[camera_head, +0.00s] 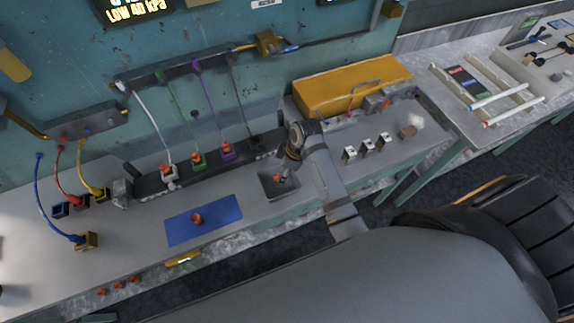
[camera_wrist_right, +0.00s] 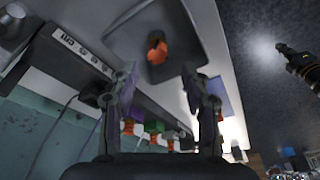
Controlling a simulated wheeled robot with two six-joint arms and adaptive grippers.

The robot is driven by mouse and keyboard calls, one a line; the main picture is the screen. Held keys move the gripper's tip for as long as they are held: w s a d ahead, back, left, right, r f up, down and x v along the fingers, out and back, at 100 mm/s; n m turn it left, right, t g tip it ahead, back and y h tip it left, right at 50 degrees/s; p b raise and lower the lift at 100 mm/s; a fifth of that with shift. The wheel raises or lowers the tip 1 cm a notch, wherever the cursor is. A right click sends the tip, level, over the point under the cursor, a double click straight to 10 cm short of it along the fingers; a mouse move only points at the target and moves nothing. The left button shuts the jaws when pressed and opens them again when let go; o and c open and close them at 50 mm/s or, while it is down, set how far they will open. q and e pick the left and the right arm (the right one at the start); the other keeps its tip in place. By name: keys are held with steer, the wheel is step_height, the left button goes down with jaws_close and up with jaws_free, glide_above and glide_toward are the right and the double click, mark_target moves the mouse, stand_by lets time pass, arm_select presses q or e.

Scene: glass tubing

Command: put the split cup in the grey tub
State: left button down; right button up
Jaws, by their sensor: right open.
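The grey tub (camera_head: 268,191) stands on the bench right of the blue mat; it also shows in the right wrist view (camera_wrist_right: 190,22). An orange cup (camera_wrist_right: 157,48) lies inside the tub, with a dark part on it; I cannot make out a split. In the head view it is a small orange spot (camera_head: 282,180) under my gripper. Another orange cup (camera_head: 197,218) sits on the blue mat (camera_head: 225,208). My right gripper (camera_head: 284,160) is above the tub. Its fingers (camera_wrist_right: 160,85) are apart with nothing between them. My left gripper is not in view.
A dark rack (camera_head: 150,186) with several coloured fittings runs behind the tub, tubes hanging above it. A yellow-orange case (camera_head: 350,85) stands at the back right. Several small white-topped blocks (camera_head: 367,146) stand right of my arm.

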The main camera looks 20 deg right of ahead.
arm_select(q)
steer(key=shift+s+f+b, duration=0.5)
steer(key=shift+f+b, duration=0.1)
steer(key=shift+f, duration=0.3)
arm_select(e)
steer(key=w+v, duration=0.1)
steer(key=v, duration=0.5)
steer(key=shift+s+r, duration=0.3)
steer(key=shift+s, duration=0.25)
